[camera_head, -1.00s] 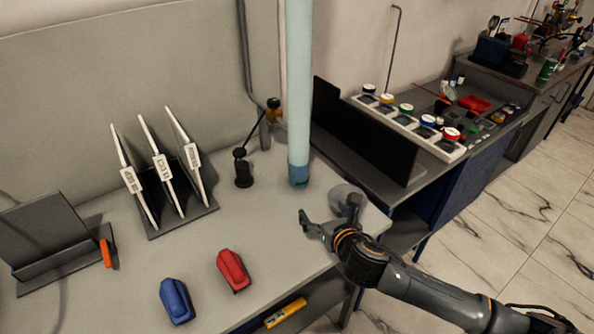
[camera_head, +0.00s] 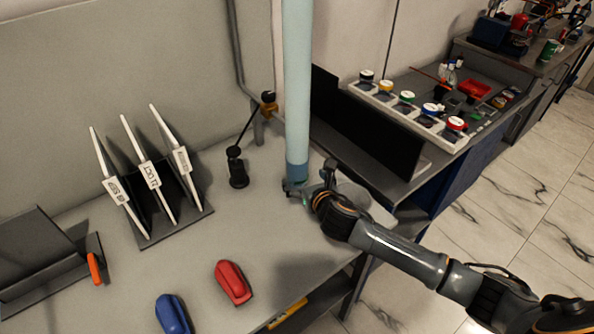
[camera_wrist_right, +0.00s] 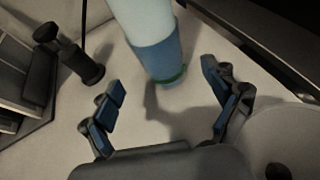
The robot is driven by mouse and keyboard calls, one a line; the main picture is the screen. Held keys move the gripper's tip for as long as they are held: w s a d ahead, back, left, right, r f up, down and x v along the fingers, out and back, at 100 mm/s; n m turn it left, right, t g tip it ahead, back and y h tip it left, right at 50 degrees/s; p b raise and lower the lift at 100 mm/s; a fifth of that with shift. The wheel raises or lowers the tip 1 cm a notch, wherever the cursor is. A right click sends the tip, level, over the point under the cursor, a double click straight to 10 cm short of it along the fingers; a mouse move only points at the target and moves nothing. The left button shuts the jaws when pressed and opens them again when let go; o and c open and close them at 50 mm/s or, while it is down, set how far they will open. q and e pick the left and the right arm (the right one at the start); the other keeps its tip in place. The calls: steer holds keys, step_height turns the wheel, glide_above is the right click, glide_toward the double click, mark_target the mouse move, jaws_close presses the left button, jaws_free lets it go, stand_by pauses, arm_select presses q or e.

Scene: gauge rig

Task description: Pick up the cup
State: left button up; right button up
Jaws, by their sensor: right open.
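A tall pale-blue tube (camera_head: 297,85) with a darker blue lower end (camera_head: 296,170) stands upright on the grey bench and runs out of the top of the head view. I cannot tell whether this is the cup; no other clear cup shows. In the right wrist view the tube's blue base (camera_wrist_right: 157,60) is ahead, roughly between the fingers. My right gripper (camera_head: 309,180) is open and empty, close to the tube's base; its fingers (camera_wrist_right: 161,80) are spread, and contact cannot be told. My left gripper is not in view.
A black stand (camera_head: 238,170) is left of the tube. A rack (camera_head: 187,222) holds white panels. Red (camera_head: 233,282) and blue (camera_head: 173,314) objects lie in front. A pale round item (camera_head: 355,194) is partly behind my right arm. A dark panel (camera_head: 365,125) stands right.

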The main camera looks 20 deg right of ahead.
mark_target(301, 175)
steer(key=shift+w+f, duration=0.3)
steer(key=shift+w, duration=0.35)
steer(key=shift+w+f, duration=0.15)
steer(key=shift+w, duration=0.1)
steer(key=shift+w+f, duration=0.2)
steer(key=shift+w, duration=0.2)
steer(key=x, duration=0.3)
steer(key=shift+w+f, duration=0.15)
steer(key=shift+f, duration=0.1)
steer(key=shift+w+f, duration=0.25)
steer(key=shift+w, duration=0.2)
steer(key=shift+c, duration=0.6)
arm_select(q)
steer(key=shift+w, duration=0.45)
arm_select(e)
steer(key=c, duration=1.1)
